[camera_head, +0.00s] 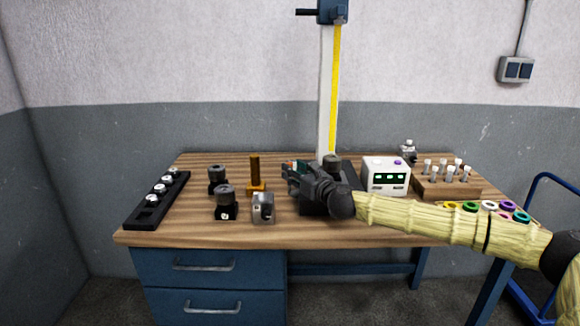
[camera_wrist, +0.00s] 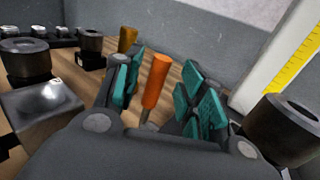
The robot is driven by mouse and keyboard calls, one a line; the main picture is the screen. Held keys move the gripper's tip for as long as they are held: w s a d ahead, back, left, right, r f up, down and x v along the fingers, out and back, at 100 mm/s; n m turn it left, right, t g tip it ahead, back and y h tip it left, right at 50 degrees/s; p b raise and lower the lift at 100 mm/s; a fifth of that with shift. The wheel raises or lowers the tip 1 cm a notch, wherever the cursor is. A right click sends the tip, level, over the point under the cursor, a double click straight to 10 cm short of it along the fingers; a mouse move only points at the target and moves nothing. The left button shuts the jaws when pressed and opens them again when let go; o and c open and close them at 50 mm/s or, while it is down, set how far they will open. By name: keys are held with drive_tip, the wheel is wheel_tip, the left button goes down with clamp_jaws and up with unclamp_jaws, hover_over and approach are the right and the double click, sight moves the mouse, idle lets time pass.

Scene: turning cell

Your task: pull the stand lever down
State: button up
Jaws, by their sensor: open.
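The stand has a white column (camera_head: 327,95) with a yellow scale, also in the wrist view (camera_wrist: 275,65), and a dark base (camera_head: 345,185). A blue head (camera_head: 333,12) with a short black bar sits high on the column. An orange handle (camera_wrist: 156,78) on a thin metal rod, apparently the stand lever, stands tilted in the wrist view; its lower end is hidden by my gripper. My gripper (camera_head: 292,172) is low at the left of the stand base. Its teal-padded fingers (camera_wrist: 165,85) are open on either side of the handle, with gaps visible.
Dark ring-topped blocks (camera_head: 225,200), a metal block (camera_head: 263,208) and a brown post (camera_head: 255,172) stand left of my gripper. A black rack (camera_head: 158,200) is at the far left. A white display box (camera_head: 386,176) and a peg block (camera_head: 445,188) are right of the stand.

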drive_tip(key=shift+x, duration=1.65)
drive_tip(key=shift+f, duration=0.1)
clamp_jaws()
